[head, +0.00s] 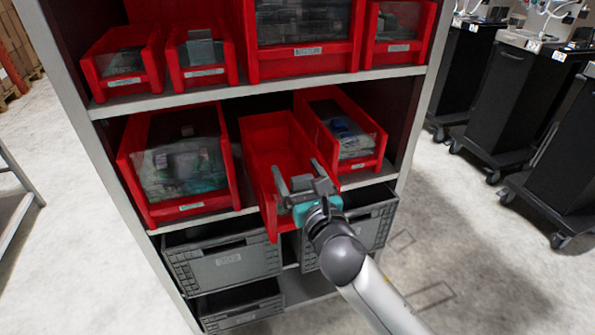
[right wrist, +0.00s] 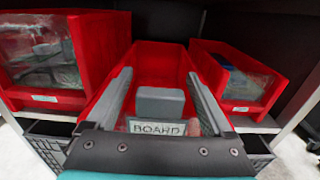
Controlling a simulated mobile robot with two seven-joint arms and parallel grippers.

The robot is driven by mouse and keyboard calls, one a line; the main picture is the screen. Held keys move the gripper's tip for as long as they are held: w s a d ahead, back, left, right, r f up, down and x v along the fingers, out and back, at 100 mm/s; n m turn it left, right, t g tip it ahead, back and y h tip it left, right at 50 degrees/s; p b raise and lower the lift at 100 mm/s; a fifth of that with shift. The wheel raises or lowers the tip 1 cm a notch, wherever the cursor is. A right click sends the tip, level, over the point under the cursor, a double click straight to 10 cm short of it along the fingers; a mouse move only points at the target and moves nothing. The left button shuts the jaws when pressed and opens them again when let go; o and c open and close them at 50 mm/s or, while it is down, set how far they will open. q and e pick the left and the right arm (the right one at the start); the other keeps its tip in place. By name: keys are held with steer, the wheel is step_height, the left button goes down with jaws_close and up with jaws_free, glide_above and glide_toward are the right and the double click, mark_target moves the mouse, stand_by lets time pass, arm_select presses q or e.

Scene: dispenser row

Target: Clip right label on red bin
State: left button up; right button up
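A red bin (head: 273,143) in the middle of the lower shelf row sticks out further than its neighbours. It also shows in the right wrist view (right wrist: 160,60), and its visible inside looks empty towards the back. A small label reading BOARD (right wrist: 157,128) shows at its front, with a grey block (right wrist: 160,102) just above it. I cannot tell how the block and label are attached. My right gripper (head: 297,172) is over the front of this bin. Its fingers are apart on either side of the block, with visible gaps. My left gripper is not in view.
Filled, labelled red bins stand close on the left (head: 180,165) and right (head: 345,135). More red bins fill the upper shelf (head: 270,84). Grey crates (head: 225,262) sit below. Black wheeled cabinets (head: 500,90) stand at the right, with open floor before them.

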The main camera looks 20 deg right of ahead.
steer(key=shift+s, duration=0.45)
steer(key=s+p, duration=0.1)
steer(key=s, duration=0.5)
steer(key=shift+s+d, duration=0.15)
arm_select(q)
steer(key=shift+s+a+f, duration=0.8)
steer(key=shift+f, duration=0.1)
arm_select(e)
glide_toward(304, 184)
steer(key=shift+s, duration=0.8)
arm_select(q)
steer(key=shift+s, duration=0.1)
